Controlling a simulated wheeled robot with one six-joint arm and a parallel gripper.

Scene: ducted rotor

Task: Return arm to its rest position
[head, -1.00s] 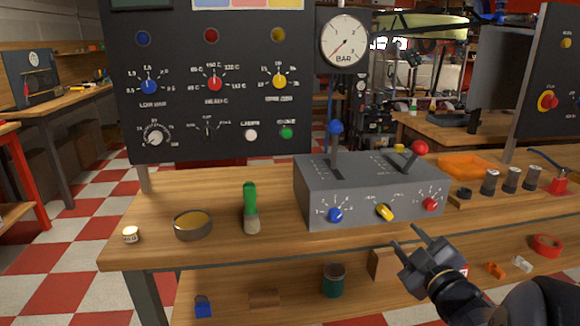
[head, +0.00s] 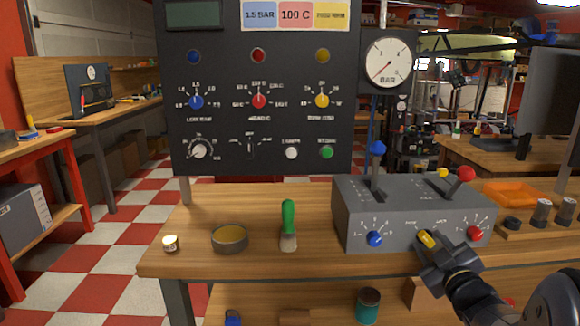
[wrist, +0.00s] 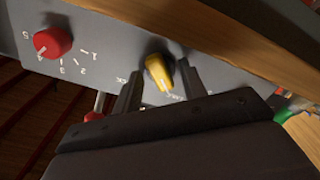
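My gripper (head: 434,243) is in front of the grey control box (head: 352,215), at its yellow knob (head: 427,238). In the wrist view the two dark fingers stand apart on either side of the yellow knob (wrist: 158,72), with gaps visible between them and it. The gripper looks open and holds nothing. In the head view the fingers partly cover the knob's surroundings and its scale. My arm reaches in from the lower right.
A blue knob (head: 375,239) and a red knob (head: 474,233) flank the yellow one. A blue lever (head: 378,150) and a red-tipped lever (head: 465,174) rise from the box. A green-handled brush (head: 288,225) and a round tin (head: 230,238) stand left on the workbench (head: 205,205).

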